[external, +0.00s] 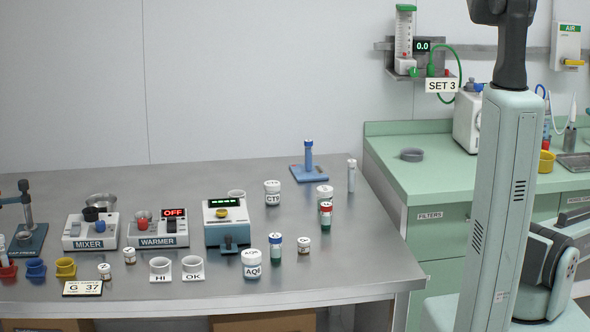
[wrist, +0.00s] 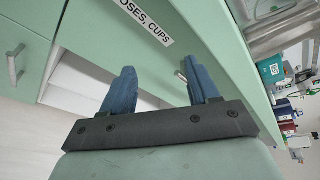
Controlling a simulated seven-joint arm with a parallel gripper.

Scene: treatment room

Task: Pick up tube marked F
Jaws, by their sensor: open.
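Several tubes stand on the steel table in the external view. One has a blue cap and green body (external: 275,249), one has a red cap and green lower part (external: 326,215), and a slim white one (external: 351,176) stands at the back right. Their letters are too small to read, so I cannot tell which is marked F. My gripper (wrist: 157,70) shows in the wrist view with its two blue fingers apart and nothing between them. It faces a green drawer front (wrist: 185,25), away from the tubes. The external view does not show my gripper.
The steel table (external: 330,262) also holds white jars (external: 252,265), small vials, a mixer (external: 90,231), a warmer (external: 158,234) and a blue stand (external: 309,173). A green counter (external: 440,160) with drawers is at right. The table's back left is clear.

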